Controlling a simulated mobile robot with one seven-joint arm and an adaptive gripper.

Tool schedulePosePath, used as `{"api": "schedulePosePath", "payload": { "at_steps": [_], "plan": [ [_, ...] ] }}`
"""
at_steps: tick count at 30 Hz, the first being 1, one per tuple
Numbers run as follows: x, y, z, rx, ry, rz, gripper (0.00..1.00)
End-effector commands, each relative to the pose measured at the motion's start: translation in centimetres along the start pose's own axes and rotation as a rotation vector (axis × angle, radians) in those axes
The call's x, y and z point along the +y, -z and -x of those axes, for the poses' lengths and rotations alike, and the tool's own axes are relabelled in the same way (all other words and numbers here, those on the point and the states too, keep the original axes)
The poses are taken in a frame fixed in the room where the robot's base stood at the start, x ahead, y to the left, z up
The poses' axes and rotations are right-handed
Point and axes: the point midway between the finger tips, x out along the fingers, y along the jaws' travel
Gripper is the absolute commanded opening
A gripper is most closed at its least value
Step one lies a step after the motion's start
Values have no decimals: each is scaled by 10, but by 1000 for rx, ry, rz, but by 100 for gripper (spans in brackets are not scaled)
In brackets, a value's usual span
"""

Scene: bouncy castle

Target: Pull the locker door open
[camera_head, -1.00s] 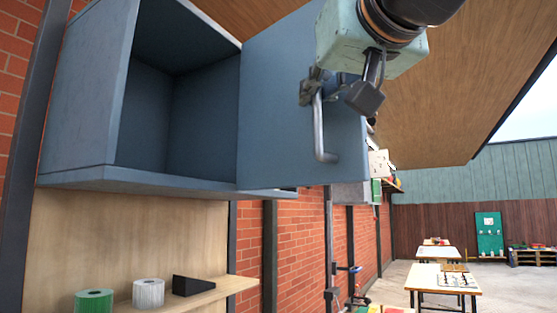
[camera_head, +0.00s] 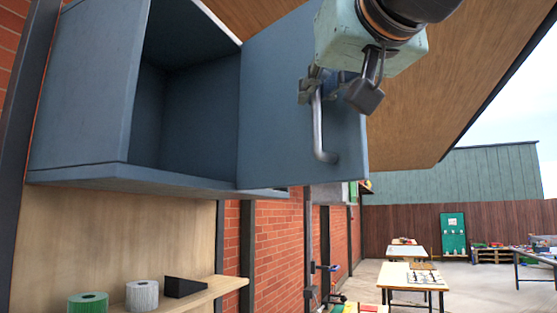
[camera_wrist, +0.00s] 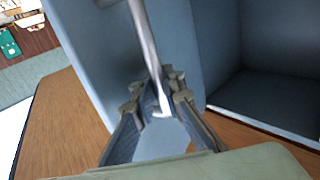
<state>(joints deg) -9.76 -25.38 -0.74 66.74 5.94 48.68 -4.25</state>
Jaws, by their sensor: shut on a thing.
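The blue-grey locker (camera_head: 85,95) hangs on the wall at the left in the head view, and its inside shows empty. Its door (camera_head: 270,120) stands wide open, swung out to the right. A grey bar handle (camera_head: 319,130) is on the door. My gripper (camera_head: 318,88) is shut on the upper part of the handle. In the wrist view the handle (camera_wrist: 143,35) runs down between the two fingers (camera_wrist: 157,95), with the door (camera_wrist: 178,40) behind and the dark locker inside (camera_wrist: 270,95) at the right.
Below the locker a wooden shelf (camera_head: 205,298) holds a green roll (camera_head: 88,302), a white roll (camera_head: 142,295) and a black wedge (camera_head: 184,287). A wooden canopy (camera_head: 420,100) slopes overhead. Tables (camera_head: 408,275) stand far off at the right.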

Motion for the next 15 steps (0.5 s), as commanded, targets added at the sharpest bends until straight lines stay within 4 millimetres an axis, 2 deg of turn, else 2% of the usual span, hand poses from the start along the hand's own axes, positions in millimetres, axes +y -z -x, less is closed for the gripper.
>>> {"api": "schedulePosePath", "payload": {
  "at_steps": [13, 14, 15],
  "plan": [
    [2, -3, 1, -8, -4, 0, 0],
    [2, -3, 1, -8, -4, 0, 11],
    [2, -3, 1, -8, -4, 0, 15]
  ]
}}
